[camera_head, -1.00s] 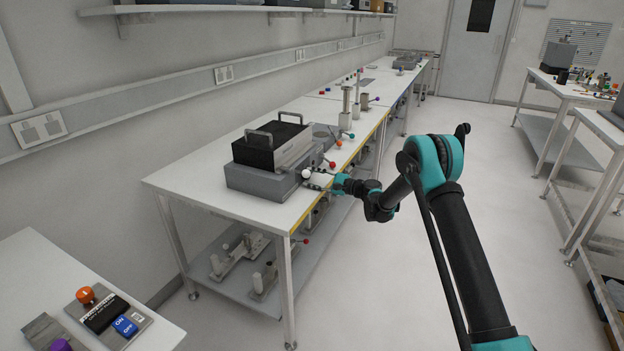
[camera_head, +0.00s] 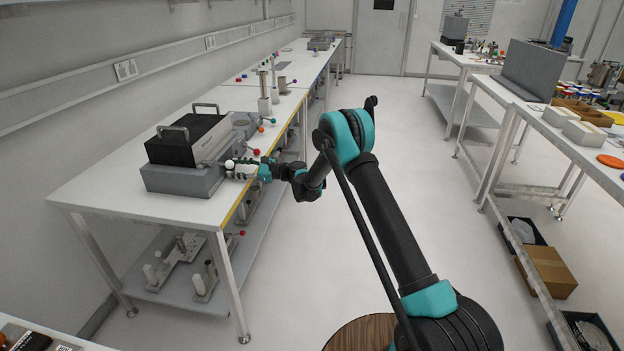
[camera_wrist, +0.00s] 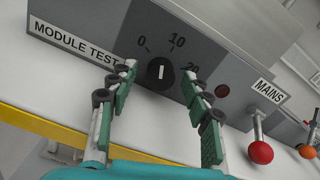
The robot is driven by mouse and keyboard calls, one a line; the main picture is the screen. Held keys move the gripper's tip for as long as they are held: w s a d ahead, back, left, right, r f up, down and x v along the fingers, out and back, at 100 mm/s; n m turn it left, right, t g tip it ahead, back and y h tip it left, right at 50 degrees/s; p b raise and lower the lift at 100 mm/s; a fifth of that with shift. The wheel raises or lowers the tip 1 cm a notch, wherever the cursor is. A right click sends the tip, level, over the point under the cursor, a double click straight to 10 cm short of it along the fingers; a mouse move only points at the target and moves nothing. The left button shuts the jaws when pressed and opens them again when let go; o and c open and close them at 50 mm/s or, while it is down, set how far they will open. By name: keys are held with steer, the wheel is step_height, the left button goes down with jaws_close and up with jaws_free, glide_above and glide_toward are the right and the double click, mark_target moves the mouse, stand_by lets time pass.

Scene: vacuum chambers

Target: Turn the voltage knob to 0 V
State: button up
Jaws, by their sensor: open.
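The voltage knob (camera_wrist: 160,73) is a dark round dial with a white pointer mark, on the grey front panel labelled MODULE TEST (camera_wrist: 75,42). The scale around it shows 0, 10 and 20. The white mark points up in the wrist view, between the 0 and the 10. My gripper (camera_wrist: 160,80) is open, with one green-padded finger on each side of the knob; I cannot tell whether they touch it. In the head view my gripper (camera_head: 243,169) is at the front of the grey unit (camera_head: 180,180) on the bench, and the knob is hidden.
A red-balled MAINS lever (camera_wrist: 260,150) sticks out right of the knob, with a dark red round part (camera_wrist: 222,90) between them. An orange ball (camera_wrist: 307,151) is farther right. The bench (camera_head: 110,190) has a yellow front edge; the floor beside it is clear.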

steer(key=m, duration=0.3)
steer(key=s+d, duration=0.1)
steer(key=d, duration=1.7)
steer(key=s+d+r+n+h, duration=0.2)
steer(key=s+d+n+h, duration=0.1)
steer(key=s+d, duration=0.2)
steer(key=s+d+r+n+t+h, duration=0.1)
steer(key=s+d+r+n+h, duration=0.1)
steer(key=s+d+n+h, duration=0.2)
steer(key=shift+s+d+r, duration=0.35)
steer(key=shift+s+d, duration=0.6)
steer(key=shift+d, duration=1.1)
